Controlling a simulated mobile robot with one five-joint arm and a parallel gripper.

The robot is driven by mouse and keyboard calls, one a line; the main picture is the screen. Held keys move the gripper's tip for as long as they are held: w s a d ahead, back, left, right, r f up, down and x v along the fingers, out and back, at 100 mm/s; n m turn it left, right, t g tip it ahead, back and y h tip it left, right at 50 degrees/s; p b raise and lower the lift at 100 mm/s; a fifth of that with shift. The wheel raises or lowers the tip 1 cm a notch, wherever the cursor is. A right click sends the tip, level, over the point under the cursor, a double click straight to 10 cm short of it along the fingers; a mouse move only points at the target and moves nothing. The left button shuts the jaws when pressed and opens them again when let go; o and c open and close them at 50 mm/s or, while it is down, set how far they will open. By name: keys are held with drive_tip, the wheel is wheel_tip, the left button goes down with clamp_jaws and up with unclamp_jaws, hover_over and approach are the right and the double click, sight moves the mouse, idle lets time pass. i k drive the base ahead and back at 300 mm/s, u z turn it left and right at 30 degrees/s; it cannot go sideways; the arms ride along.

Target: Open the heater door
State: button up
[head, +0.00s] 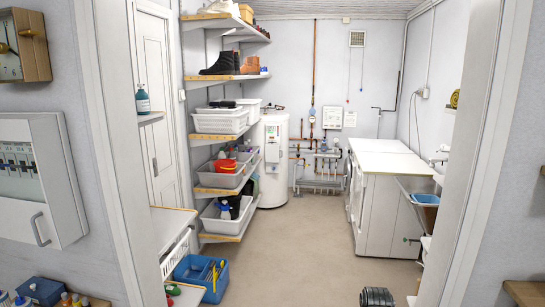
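The heater (274,185) is a tall white cylinder standing on the floor at the far end of the room, left of the middle. A lighter panel (271,141) with small markings is on its upper front. It looks closed, but the heater is too far off for me to make out a door edge or handle clearly. Shelf ends cover part of the heater's left side. I see no gripper of mine in the head view.
A doorway frames the room. Loaded shelves (218,193) and a blue crate (204,277) line the left. White appliances (392,205) stand on the right. A dark ribbed object (377,297) lies low in front. The floor (304,240) between is clear.

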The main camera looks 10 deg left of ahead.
sight(271, 152)
drive_tip(key=u, duration=0.2)
drive_tip(key=i, duration=6.4)
drive_tip(key=z, duration=1.05)
drive_tip(key=i, duration=0.85)
drive_tip(key=u, duration=1)
